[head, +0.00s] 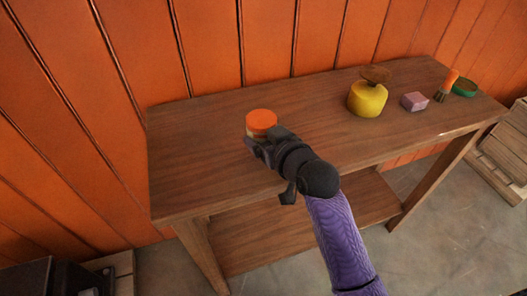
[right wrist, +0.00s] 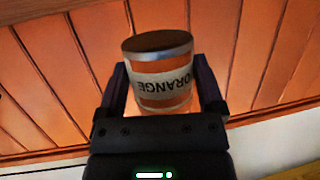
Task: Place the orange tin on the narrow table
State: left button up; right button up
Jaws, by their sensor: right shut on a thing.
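The orange tin (head: 261,121) shows its round orange top in the head view, over the left part of the narrow table (head: 205,135). My right gripper (head: 258,140) is shut on the tin, which stands between its two fingers. The right wrist view shows the tin (right wrist: 162,82) close up, with an upside-down "ORANGE" label, a metal rim and a dark end face. That end face is uncovered, so the tin seems held off the tabletop; the gap is hard to judge. My left gripper is not in view.
On the table's right part stand a yellow pot-like object (head: 367,99), a pink-purple block (head: 414,102), an orange-handled brush (head: 447,86) and a green round tin (head: 464,88). The tabletop between the orange tin and the yellow object is clear. An orange plank wall (head: 215,45) stands behind.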

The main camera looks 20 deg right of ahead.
notch_tip(320, 180, down, 4)
jog(key=shift+r+b, duration=0.1)
jog(key=shift+b, duration=0.7)
jog(key=shift+r, duration=0.2)
jog(key=o, duration=1.2)
jog(key=shift+f, duration=0.15)
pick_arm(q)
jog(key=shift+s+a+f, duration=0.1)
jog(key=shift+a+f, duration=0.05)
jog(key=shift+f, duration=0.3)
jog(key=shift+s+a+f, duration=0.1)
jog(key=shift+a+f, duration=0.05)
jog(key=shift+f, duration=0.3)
pick_arm(e)
jog(key=shift+s+r+p, duration=0.1)
jog(key=shift+r+p, duration=0.15)
jog(key=shift+p, duration=0.05)
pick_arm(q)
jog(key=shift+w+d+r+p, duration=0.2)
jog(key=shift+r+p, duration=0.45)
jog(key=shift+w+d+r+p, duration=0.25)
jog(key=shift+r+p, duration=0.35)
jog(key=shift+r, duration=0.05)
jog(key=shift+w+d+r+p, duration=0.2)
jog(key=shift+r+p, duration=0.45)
pick_arm(e)
jog(key=v, duration=1.1)
jog(key=shift+s, duration=0.4)
jog(key=shift+d, duration=0.1)
